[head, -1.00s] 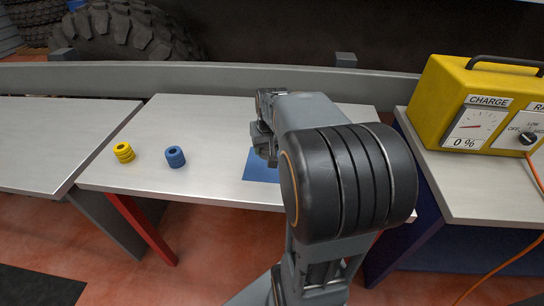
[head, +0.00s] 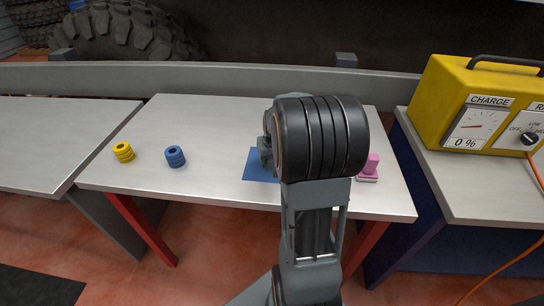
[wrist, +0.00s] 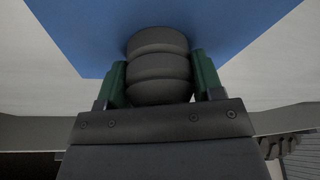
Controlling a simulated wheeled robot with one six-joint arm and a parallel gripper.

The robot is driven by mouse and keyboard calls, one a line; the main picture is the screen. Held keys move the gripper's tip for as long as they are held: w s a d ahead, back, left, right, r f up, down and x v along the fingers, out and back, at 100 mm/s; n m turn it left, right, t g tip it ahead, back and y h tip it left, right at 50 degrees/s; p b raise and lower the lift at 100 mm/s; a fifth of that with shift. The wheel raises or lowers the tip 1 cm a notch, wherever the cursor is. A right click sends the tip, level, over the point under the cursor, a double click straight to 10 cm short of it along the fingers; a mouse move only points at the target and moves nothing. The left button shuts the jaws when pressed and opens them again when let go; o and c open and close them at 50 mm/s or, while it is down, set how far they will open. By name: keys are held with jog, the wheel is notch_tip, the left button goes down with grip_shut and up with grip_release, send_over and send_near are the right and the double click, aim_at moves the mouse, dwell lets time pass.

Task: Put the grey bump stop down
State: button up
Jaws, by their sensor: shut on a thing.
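The grey bump stop (wrist: 158,66) is a dark grey ribbed cylinder in the wrist view, between the two green-padded fingers of my gripper (wrist: 160,80). My gripper is shut on it. Behind it in that view is a blue square (wrist: 75,30) on the pale tabletop. In the head view the blue square (head: 257,168) shows left of my arm, and my gripper (head: 265,150) is over it, mostly hidden by my arm. The bump stop is hidden there. I cannot tell whether it touches the blue square.
A yellow bump stop (head: 124,152) and a blue bump stop (head: 175,156) stand on the table (head: 215,125) at the left. A pink object (head: 370,166) is right of my arm. A yellow charger (head: 480,105) stands on the right bench. The table between the blue one and the square is clear.

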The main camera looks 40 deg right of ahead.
jog(key=shift+f, duration=0.15)
jog(key=o, duration=1.3)
